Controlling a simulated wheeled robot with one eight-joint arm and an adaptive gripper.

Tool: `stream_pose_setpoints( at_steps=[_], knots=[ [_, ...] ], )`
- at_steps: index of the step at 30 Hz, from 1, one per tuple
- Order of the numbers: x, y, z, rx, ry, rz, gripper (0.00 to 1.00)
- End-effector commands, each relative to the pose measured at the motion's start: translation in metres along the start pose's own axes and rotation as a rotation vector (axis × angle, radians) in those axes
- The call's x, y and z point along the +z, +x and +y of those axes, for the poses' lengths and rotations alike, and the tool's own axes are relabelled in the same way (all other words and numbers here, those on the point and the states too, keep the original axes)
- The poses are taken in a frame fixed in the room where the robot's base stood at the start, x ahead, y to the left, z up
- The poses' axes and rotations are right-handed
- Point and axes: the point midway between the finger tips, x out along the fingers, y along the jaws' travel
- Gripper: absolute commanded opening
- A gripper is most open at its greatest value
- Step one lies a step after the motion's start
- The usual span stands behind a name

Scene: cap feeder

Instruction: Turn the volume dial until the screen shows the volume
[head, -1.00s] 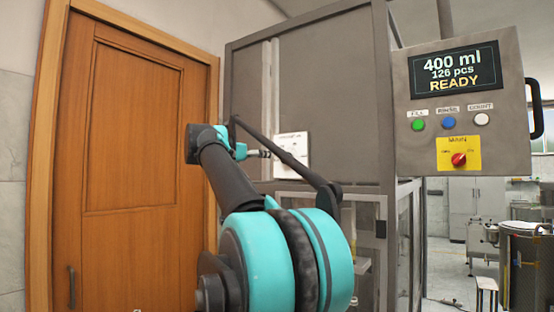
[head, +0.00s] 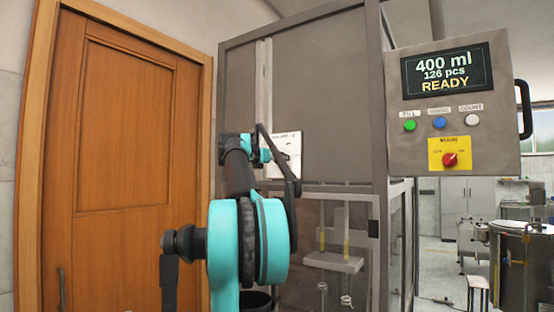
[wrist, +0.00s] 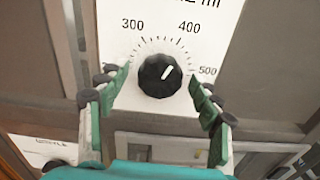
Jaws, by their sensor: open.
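The volume dial (wrist: 160,75) is a black round knob on a white plate with a printed scale. Its white pointer mark leans up and right, close to the 400 side, between 400 and 500. In the head view the plate (head: 289,150) is on the grey machine front, its dial hidden behind my arm. My gripper (wrist: 162,90) is open, its teal fingers apart on the left and right of the dial; I cannot tell how near in depth. No finger visibly touches it. The screen (head: 447,70) reads 400 ml, 126 pcs, READY.
Below the screen are green, blue and white buttons (head: 440,123) and a red knob (head: 450,160) on a yellow plate. A wooden door (head: 130,150) stands left. Another plate with a dark knob (wrist: 55,164) is partly visible low left in the wrist view.

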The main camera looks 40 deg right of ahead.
Motion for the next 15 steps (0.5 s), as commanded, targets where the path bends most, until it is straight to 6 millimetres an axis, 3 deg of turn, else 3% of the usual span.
stream_pose_setpoints(
  at_steps=[9,15],
  knots=[
    [-0.0001,0.0025,-0.0003,0.000,0.000,0.000,0.65],
    [-0.0001,0.0023,-0.0002,0.000,0.000,0.000,0.40]
  ],
)
